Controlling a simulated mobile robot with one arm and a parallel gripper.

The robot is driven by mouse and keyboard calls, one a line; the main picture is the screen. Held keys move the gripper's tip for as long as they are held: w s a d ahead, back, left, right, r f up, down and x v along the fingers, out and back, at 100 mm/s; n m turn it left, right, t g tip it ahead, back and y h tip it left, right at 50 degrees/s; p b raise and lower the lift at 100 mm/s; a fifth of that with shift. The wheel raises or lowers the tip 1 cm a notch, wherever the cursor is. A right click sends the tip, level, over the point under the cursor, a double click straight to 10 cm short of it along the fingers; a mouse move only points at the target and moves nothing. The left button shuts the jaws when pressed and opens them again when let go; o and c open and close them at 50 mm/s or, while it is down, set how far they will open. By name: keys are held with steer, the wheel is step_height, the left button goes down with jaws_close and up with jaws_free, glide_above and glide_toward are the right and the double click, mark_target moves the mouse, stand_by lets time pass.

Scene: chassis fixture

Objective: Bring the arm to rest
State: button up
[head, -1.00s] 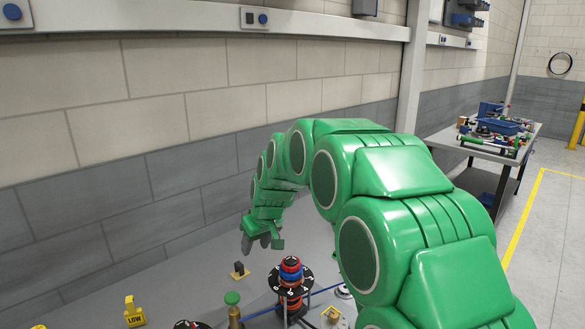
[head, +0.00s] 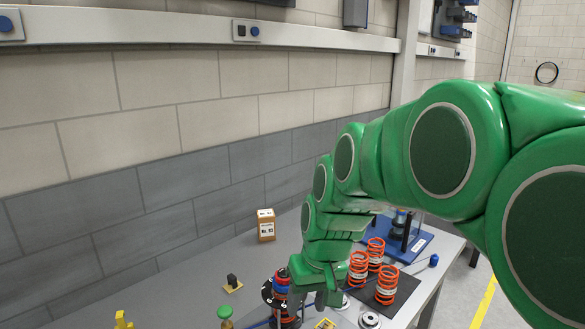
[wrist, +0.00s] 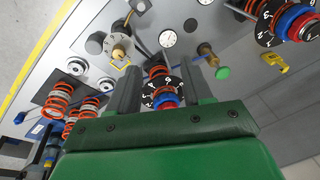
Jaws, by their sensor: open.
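My green arm comes in from the right in the head view and bends down over the grey table. My gripper (head: 321,290) points down above the table beside the strut unit with the black numbered disc (head: 270,294). In the wrist view my gripper (wrist: 158,88) has its two dark fingers well apart, with nothing held between them. The numbered disc with red and blue rings (wrist: 163,88) shows in the gap beyond the fingers. I cannot tell the exact height of the fingers above it.
Several orange springs (head: 386,284) stand on a dark mat right of the gripper. A blue-based fixture (head: 400,240) is behind them. A brown box (head: 266,225) stands near the wall. A green-topped brass post (head: 225,313) and yellow tag (head: 122,320) are at the front left.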

steer(key=s+d+f+m+g+h, duration=0.1)
steer(key=s+d, duration=0.5)
steer(key=s, duration=0.5)
steer(key=s+d+f+m+g+h, duration=0.1)
steer(key=s+d+f+m, duration=0.1)
steer(key=s+d, duration=0.4)
steer(key=s, duration=0.5)
steer(key=shift+s+g, duration=0.4)
steer(key=shift+f, duration=0.1)
